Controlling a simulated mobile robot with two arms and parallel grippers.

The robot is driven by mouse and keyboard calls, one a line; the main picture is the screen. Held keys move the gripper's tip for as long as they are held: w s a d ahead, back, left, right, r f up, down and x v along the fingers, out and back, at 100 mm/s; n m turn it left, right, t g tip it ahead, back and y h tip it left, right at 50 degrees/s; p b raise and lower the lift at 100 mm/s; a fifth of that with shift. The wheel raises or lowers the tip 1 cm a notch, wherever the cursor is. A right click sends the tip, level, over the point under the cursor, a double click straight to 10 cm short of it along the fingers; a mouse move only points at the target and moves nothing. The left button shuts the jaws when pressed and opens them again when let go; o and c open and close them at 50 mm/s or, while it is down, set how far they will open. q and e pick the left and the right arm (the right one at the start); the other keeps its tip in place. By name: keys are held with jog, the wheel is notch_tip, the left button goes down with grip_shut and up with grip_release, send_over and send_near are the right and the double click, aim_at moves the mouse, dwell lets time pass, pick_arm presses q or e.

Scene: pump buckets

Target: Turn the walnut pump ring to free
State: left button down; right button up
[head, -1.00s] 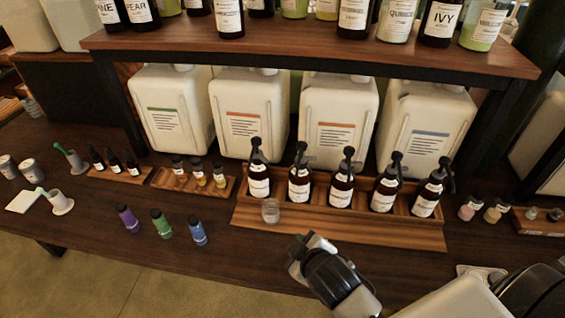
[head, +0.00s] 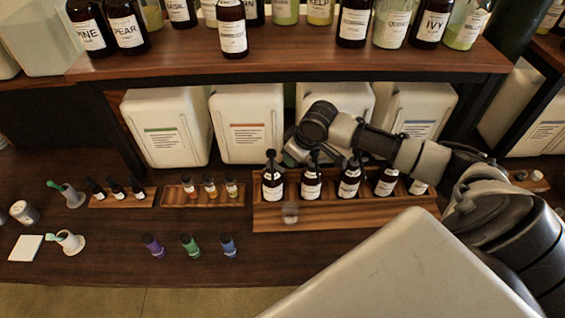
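A row of several brown pump bottles with dark pump heads (head: 273,183) stands in a wooden rack (head: 300,218). Their labels are too small to read, so I cannot tell which is the walnut one. My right gripper (head: 303,158) is above the left part of the row, at the second bottle (head: 311,184). It hides the pump tops and rings there. Its fingers are small and partly hidden by the wrist, so I cannot tell whether they are open or touching a pump. My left gripper is not in view.
A small glass jar (head: 290,212) stands at the rack's front. White canisters (head: 245,125) stand behind, under a wooden shelf (head: 270,58) with bottles. Purple, green and blue small bottles (head: 190,245) stand at front left. The table between them is clear.

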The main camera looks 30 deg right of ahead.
aim_at(282, 168)
jog(key=x, duration=0.6)
jog(key=shift+w+a+p, duration=0.15)
jog(key=shift+p, duration=0.25)
jog(key=shift+w+f, duration=0.15)
jog(key=shift+f, duration=0.35)
grip_shut()
